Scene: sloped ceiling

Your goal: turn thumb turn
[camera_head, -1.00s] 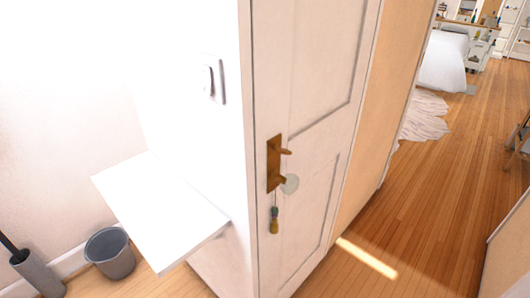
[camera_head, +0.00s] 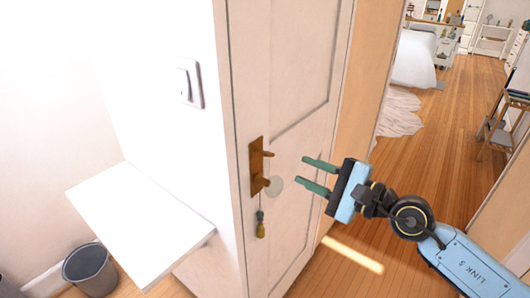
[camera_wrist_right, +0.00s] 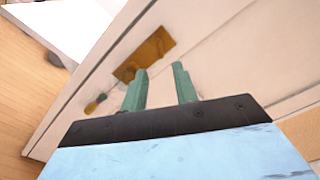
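A white panelled door (camera_head: 290,60) stands in the middle of the head view. On it is a brass plate (camera_head: 256,158) with a small thumb turn (camera_head: 266,154) near its top. Below that is a pale round knob (camera_head: 274,186), with a small tassel (camera_head: 260,228) hanging under it. My right gripper (camera_head: 311,174) is open and empty, to the right of the plate and apart from it. In the right wrist view the brass plate (camera_wrist_right: 152,50) lies just beyond the open fingers (camera_wrist_right: 160,80); the left finger covers part of the hardware. My left gripper is not in view.
A white shelf (camera_head: 140,220) juts out left of the door, with a grey bin (camera_head: 90,270) below it. A light switch (camera_head: 188,84) is on the wall. Wooden floor (camera_head: 440,150) is open on the right, with a small wooden stand (camera_head: 500,125) at the far side.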

